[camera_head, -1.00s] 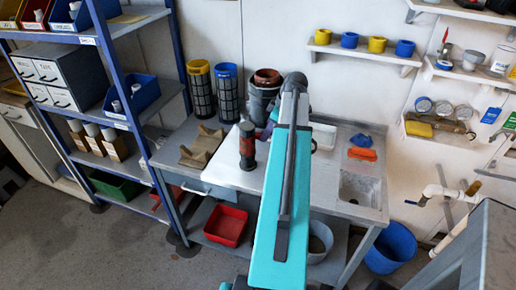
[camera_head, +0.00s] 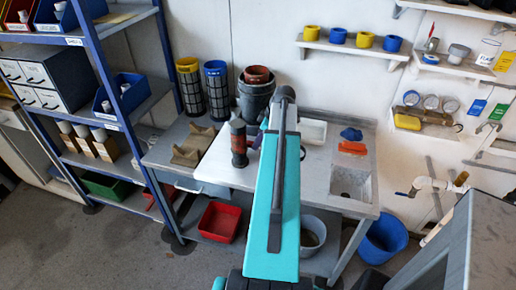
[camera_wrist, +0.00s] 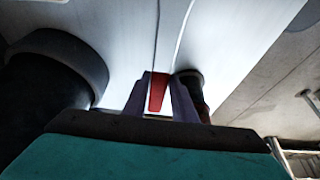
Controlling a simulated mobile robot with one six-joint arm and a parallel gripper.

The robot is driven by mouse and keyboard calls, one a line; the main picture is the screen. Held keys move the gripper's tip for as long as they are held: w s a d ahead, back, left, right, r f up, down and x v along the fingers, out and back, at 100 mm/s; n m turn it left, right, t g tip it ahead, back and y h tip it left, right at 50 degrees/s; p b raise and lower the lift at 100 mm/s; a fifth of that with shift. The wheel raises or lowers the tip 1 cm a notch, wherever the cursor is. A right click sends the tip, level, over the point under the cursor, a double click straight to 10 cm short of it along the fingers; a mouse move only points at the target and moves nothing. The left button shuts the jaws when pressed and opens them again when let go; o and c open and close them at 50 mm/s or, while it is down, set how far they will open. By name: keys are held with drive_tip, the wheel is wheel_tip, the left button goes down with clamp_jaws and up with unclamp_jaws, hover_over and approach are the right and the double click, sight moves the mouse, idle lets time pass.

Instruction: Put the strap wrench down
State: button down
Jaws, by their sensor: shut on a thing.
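In the wrist view, the purple fingers of my gripper (camera_wrist: 158,98) are shut on a narrow red piece, which I take to be the strap wrench (camera_wrist: 157,92). Only this red part shows between the fingers; the rest of the wrench is hidden. In the head view, my teal arm covers most of the gripper, with a bit of purple beside it near the dark pots. The gripper is over the back part of the workbench (camera_head: 215,172). I cannot tell whether the wrench touches the bench top.
A red and black cylinder (camera_head: 238,143) stands upright left of my arm. Nested dark pots (camera_head: 255,97) stand behind the gripper, and two mesh filter cylinders (camera_head: 216,90) farther left. A sink (camera_head: 351,183) is at right.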

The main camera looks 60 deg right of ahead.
drive_tip(key=shift+f+p, duration=0.4)
drive_tip(key=shift+f, duration=1.45)
drive_tip(key=shift+f, duration=0.1)
drive_tip(key=c, duration=1.5)
unclamp_jaws()
drive_tip(key=shift+o, duration=0.2)
drive_tip(key=shift+r, duration=0.2)
drive_tip(key=shift+b+v, duration=1.35)
drive_tip(key=shift+v, duration=4.6)
